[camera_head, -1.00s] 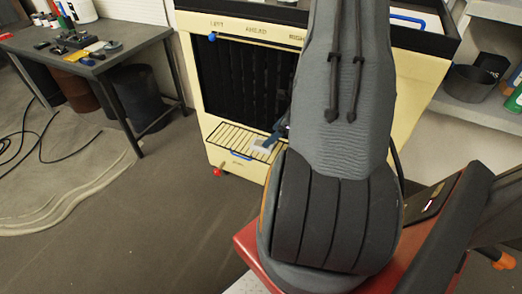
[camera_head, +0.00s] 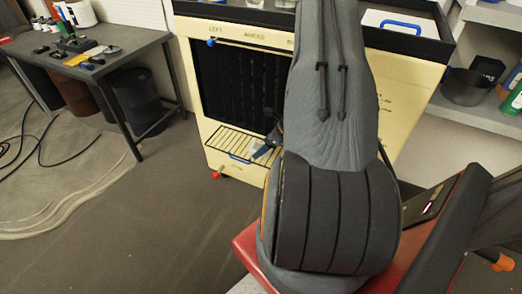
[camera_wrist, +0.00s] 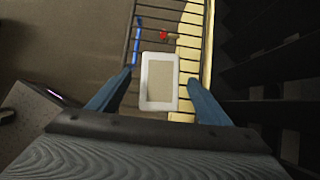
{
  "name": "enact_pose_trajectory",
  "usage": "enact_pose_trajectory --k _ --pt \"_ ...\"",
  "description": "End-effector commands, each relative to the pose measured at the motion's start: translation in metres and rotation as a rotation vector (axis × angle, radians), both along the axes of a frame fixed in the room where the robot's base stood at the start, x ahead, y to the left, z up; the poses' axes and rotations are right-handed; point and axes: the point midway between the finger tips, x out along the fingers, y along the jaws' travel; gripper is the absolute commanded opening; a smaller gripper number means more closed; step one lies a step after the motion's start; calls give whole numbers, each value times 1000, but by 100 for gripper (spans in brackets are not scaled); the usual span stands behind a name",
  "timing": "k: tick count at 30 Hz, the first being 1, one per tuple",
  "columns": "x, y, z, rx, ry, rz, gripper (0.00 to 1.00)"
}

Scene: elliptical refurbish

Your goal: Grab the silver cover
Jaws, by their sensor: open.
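A pale silver-white rectangular piece with a beige centre, which looks like the silver cover (camera_wrist: 146,86), is in the middle of the wrist view, over a black wire rack. My gripper (camera_wrist: 157,78) is open, with one blue finger on each side of this piece. Gaps show between the piece and both fingers, and I cannot tell its exact depth. In the head view my gripper (camera_head: 266,148) is low in front of the cream cart, over the rack, partly hidden by my arm. A small pale patch of the piece shows beside it there.
The cream cart (camera_head: 222,175) has a dark slatted front, a wire rack (camera_head: 228,141) and a blue handle below. In the wrist view dark slats stand close on the right. A workbench (camera_head: 120,55) with tools is at left. Shelves (camera_head: 485,118) are at right.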

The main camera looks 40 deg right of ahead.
Motion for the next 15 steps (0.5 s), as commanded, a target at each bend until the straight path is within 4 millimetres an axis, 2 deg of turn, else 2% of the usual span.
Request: enact_pose_trajectory --k 2,11,15 --pt "0 0 0 0 0 0 68" --pt "0 0 0 0 0 1 19" --pt "0 0 1 0 -1 1 19"
